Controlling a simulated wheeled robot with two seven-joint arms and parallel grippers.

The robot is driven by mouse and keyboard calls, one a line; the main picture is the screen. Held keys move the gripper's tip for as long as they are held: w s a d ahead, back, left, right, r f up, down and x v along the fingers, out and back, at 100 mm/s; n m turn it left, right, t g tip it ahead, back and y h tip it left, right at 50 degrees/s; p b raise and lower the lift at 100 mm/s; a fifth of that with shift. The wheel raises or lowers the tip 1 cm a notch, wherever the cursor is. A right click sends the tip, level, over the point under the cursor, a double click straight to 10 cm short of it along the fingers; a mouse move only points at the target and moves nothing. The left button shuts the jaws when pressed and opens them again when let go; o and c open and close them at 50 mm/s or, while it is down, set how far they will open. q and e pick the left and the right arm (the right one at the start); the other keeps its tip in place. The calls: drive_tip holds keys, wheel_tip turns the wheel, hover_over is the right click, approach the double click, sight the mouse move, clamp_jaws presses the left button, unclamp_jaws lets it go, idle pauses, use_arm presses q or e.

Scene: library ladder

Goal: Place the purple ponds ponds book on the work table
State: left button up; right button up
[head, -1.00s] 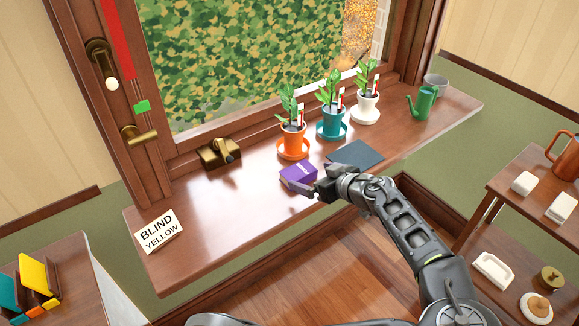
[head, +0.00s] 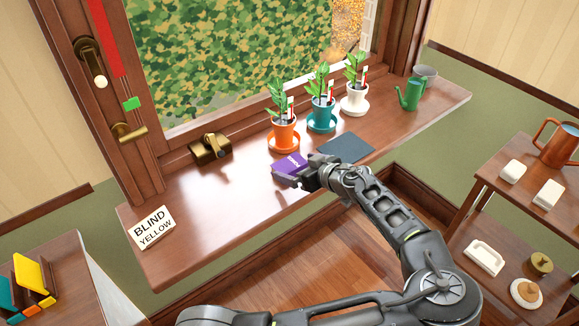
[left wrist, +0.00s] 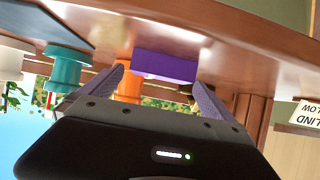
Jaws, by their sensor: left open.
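The purple book (head: 291,164) lies on the wooden window sill, in front of the orange plant pot. My left gripper (head: 291,180) is at the book's near side, its fingers pointing toward it. In the left wrist view the purple book (left wrist: 164,66) shows between the two open fingers (left wrist: 160,84), near their tips. I cannot tell whether the fingers touch it. The arm covers part of the book in the head view. My right gripper is not in view. I cannot tell which surface is the work table.
Orange (head: 284,135), teal (head: 321,117) and white (head: 354,100) potted plants stand behind the book. A dark flat mat (head: 346,148) lies to its right. A brass latch (head: 210,149) and a "BLIND YELLOW" sign (head: 152,228) are to the left. The sill between sign and book is clear.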

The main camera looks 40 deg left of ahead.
sight(290, 164)
use_arm(q)
drive_tip(key=p+x, duration=0.1)
drive_tip(key=x, duration=0.2)
drive_tip(key=shift+a, duration=0.45)
drive_tip(key=shift+w+a+f, duration=0.1)
drive_tip(key=shift+a+f, duration=0.05)
drive_tip(key=shift+f, duration=0.1)
drive_tip(key=c, duration=1.4)
drive_tip(key=shift+c, duration=0.2)
drive_tip(key=shift+r, duration=0.15)
wheel_tip(290, 164, up, 10)
drive_tip(key=shift+f+b, duration=0.1)
drive_tip(key=shift+b, duration=0.6)
